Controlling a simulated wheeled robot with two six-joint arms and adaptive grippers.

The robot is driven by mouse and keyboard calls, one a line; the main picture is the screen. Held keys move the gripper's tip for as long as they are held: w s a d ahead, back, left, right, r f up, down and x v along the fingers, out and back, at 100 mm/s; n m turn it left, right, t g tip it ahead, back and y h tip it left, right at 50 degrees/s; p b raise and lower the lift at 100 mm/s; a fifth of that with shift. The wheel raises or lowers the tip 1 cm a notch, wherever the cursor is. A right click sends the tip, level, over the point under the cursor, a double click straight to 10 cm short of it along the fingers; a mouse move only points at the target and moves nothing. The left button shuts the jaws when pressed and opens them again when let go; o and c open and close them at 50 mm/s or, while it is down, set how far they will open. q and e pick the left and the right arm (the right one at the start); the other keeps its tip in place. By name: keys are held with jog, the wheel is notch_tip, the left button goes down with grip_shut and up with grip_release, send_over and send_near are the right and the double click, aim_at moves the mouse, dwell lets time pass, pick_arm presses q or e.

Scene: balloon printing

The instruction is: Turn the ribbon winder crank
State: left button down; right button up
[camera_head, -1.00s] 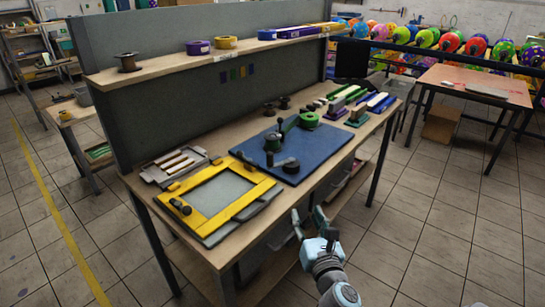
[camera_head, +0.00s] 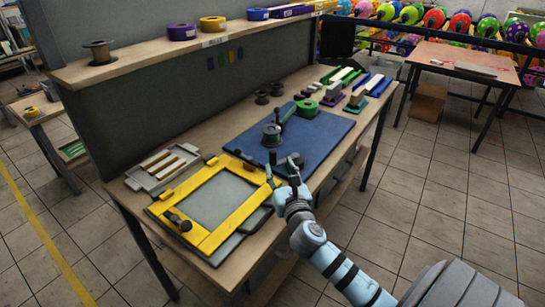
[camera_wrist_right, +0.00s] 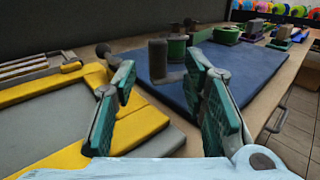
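The ribbon winder (camera_head: 272,134), with a green spool and dark metal parts, sits on a blue mat (camera_head: 328,133) on the bench. In the right wrist view its dark upright crank handle (camera_wrist_right: 157,58) stands on a short crank arm (camera_wrist_right: 168,79), with the green spool (camera_wrist_right: 178,47) behind. My right gripper (camera_head: 281,169) is at the mat's near left corner, close to the crank. In the wrist view its green-padded fingers (camera_wrist_right: 163,105) are wide apart, with the handle seen between and beyond them. No contact is visible. My left gripper is out of view.
A yellow frame (camera_head: 193,235) with dark knobs lies at left of the mat. A grey tray (camera_head: 140,180) is behind it. A green ring spool (camera_head: 308,106) and several coloured blocks stand farther back. A shelf (camera_head: 140,62) with spools runs above the bench's back.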

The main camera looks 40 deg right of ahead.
aim_at(274, 160)
jog(key=x, duration=0.6)
jog(key=shift+w+a+f+b, duration=0.1)
jog(key=shift+a+f+b, duration=0.05)
jog(key=shift+f+b, duration=0.2)
jog(key=shift+w+d+r, duration=0.2)
jog(key=shift+w+d, duration=0.05)
jog(key=shift+w, duration=0.2)
grip_shut()
